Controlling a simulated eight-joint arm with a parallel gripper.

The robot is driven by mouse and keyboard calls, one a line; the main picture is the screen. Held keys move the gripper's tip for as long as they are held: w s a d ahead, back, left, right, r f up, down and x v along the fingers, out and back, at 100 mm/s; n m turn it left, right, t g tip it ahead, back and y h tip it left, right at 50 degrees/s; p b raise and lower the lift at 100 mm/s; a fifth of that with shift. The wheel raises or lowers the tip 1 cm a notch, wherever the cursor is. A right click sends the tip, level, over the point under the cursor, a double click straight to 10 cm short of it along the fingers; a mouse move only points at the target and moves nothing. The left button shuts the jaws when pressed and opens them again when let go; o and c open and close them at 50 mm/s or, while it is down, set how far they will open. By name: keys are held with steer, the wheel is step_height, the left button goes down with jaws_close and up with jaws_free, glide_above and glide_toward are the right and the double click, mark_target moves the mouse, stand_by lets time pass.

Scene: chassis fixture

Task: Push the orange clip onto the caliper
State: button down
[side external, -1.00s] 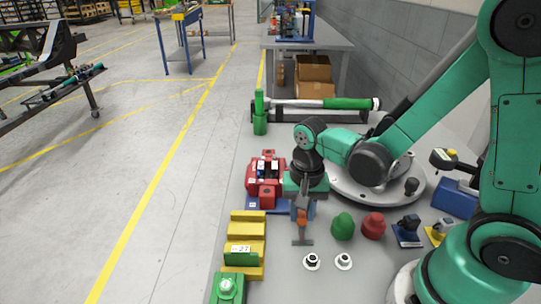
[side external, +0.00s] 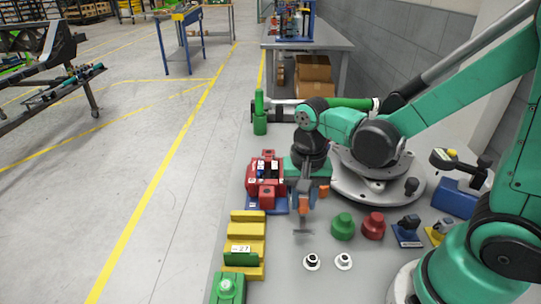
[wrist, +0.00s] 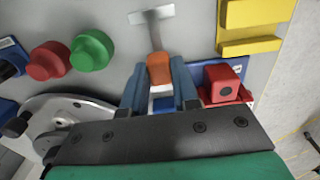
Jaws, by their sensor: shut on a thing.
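My gripper (side external: 304,197) is shut on the orange clip (side external: 304,205). In the wrist view, the clip (wrist: 159,70) sits between the two blue fingers of my gripper (wrist: 158,64). A grey T-shaped metal piece (wrist: 153,20) runs out from the clip; in the side view it hangs below the fingers. The red caliper (side external: 266,196) sits on a blue base just left of my gripper in the side view. In the wrist view, part of the caliper (wrist: 221,86) shows to the right of the fingers; my gripper body hides the rest. The clip is apart from the caliper.
A yellow stepped block (side external: 246,231) stands in front of the caliper, with a green part (side external: 228,288) nearer. Green (side external: 343,227) and red (side external: 373,226) knobs and two small white-rimmed parts (side external: 311,262) (side external: 343,261) stand to the right. A green upright part (side external: 260,122) is behind.

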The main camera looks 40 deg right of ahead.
steer(key=shift+r, duration=0.95)
steer(key=shift+w, duration=0.1)
steer(key=w+d+r, duration=0.3)
steer(key=w+r, duration=0.4)
steer(key=w, duration=0.5)
steer(key=shift+w+d+f, duration=0.1)
steer(key=shift+w+f, duration=0.05)
steer(key=shift+f, duration=0.95)
steer(key=shift+w+d+f, duration=0.1)
steer(key=shift+w+f, duration=0.05)
steer(key=shift+f, duration=0.95)
steer(key=shift+f, duration=0.15)
steer(key=shift+f, duration=0.4)
steer(key=shift+f, duration=0.7)
